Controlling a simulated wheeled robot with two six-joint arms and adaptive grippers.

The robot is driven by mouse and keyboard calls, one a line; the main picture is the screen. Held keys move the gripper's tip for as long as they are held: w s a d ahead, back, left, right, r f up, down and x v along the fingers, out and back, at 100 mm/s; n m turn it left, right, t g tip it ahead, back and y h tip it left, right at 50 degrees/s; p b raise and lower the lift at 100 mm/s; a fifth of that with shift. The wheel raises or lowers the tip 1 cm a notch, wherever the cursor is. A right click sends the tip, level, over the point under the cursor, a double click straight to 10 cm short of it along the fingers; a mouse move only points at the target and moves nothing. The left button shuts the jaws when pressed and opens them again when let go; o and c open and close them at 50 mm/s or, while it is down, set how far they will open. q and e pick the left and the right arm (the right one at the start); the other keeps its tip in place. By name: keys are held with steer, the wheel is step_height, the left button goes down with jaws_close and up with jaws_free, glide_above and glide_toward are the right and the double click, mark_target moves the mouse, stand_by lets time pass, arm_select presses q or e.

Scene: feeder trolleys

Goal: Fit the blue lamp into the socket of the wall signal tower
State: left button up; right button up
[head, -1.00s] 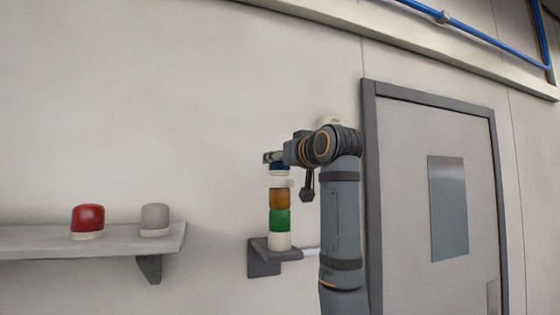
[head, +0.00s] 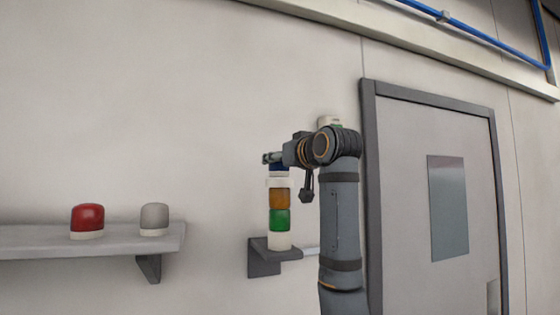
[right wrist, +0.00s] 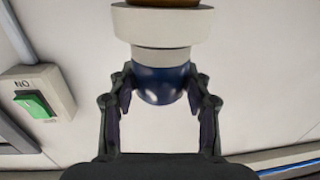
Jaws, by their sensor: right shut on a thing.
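The wall signal tower stands on a bracket, with an amber section (head: 280,198), a green section (head: 280,220) and a white socket ring (head: 279,183) on top. The ring also shows in the right wrist view (right wrist: 163,25). My right gripper (right wrist: 160,92) is shut on the blue lamp (right wrist: 160,82), one finger on each side of its dome. The lamp's pale collar (right wrist: 160,58) faces the ring and lines up closely with it; I cannot tell whether it is seated. In the head view the gripper (head: 270,157) partly hides the lamp (head: 279,167). My left gripper is out of view.
A grey shelf (head: 120,240) at the left holds a red lamp (head: 87,218) and a grey lamp (head: 155,217). A wall box with a green switch (right wrist: 36,104) is near the tower. A grey door (head: 415,190) is at the right.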

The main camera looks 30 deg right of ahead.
steer(key=shift+f+b, duration=0.8)
steer(key=shift+f, duration=0.2)
steer(key=o, duration=1.3)
steer(key=shift+c, duration=0.2)
steer(key=s+a, duration=0.1)
steer(key=s, duration=1.1)
steer(key=shift+a, duration=0.3)
